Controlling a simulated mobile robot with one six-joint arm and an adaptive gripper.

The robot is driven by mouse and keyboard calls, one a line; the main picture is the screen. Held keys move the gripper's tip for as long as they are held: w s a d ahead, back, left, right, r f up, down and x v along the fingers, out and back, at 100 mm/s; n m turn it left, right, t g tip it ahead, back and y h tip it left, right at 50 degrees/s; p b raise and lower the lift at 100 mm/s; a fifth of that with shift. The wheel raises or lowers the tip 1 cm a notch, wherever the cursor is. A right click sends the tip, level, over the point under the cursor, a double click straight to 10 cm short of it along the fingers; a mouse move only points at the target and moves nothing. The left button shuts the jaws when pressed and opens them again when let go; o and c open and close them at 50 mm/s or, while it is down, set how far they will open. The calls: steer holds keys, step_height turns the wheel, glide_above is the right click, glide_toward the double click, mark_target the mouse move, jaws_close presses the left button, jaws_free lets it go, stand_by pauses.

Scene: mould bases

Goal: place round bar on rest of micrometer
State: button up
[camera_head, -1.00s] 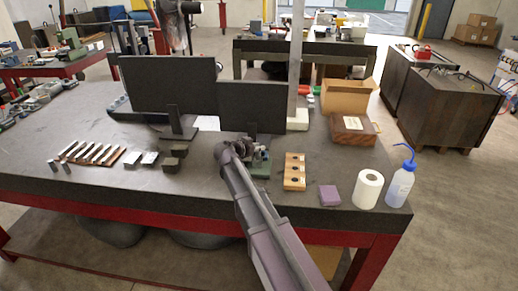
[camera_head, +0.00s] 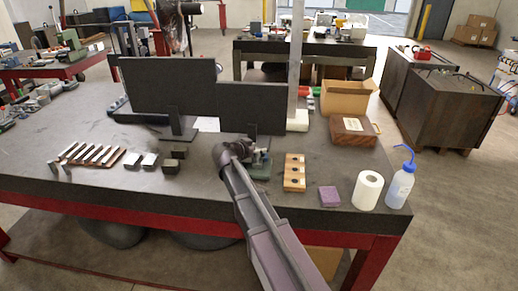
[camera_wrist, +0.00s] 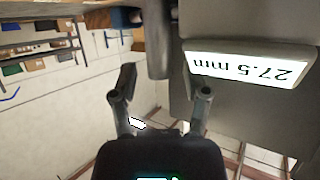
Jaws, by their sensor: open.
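In the wrist view my gripper (camera_wrist: 165,87) is open, its two dark fingers apart with nothing clasped between the tips. A grey cylindrical piece (camera_wrist: 158,45) stands just beyond the fingers; I cannot tell whether it is the round bar or part of the micrometer. Beside it a lit display (camera_wrist: 248,68) reads "27.5 mm" upside down on a grey body. In the head view a small green device (camera_head: 261,166), likely the micrometer, stands on the bench, partly hidden by my arm. My fingers are hidden there.
Two dark monitors (camera_head: 168,90) stand behind my arm. A wooden block with holes (camera_head: 294,172), a purple block (camera_head: 329,197), a white roll (camera_head: 368,190) and a wash bottle (camera_head: 400,185) stand to the right. Metal blocks (camera_head: 150,160) lie left; the front-left bench is clear.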

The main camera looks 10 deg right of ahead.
steer(key=p+v, duration=0.4)
steer(key=v, duration=0.7)
steer(key=shift+s+a+r, duration=0.25)
steer(key=s+d+f+n+g+y, duration=0.1)
steer(key=s+d+f, duration=0.1)
steer(key=s+d, duration=0.1)
steer(key=s+d+f+n+g+y, duration=0.1)
steer(key=s+d+f+g, duration=0.1)
steer(key=s+f, duration=0.1)
steer(key=s+d+f+n+g+y, duration=0.2)
steer(key=s+d+f, duration=0.1)
steer(key=s, duration=0.1)
steer(key=shift+s+d, duration=0.35)
steer(key=shift+s, duration=0.05)
steer(key=s+f+n+g+y, duration=0.3)
steer(key=s+n+y, duration=0.3)
steer(key=s, duration=0.5)
steer(key=shift+s+d+f+y, duration=0.2)
steer(key=shift+f+y, duration=0.05)
steer(key=shift+y, duration=0.15)
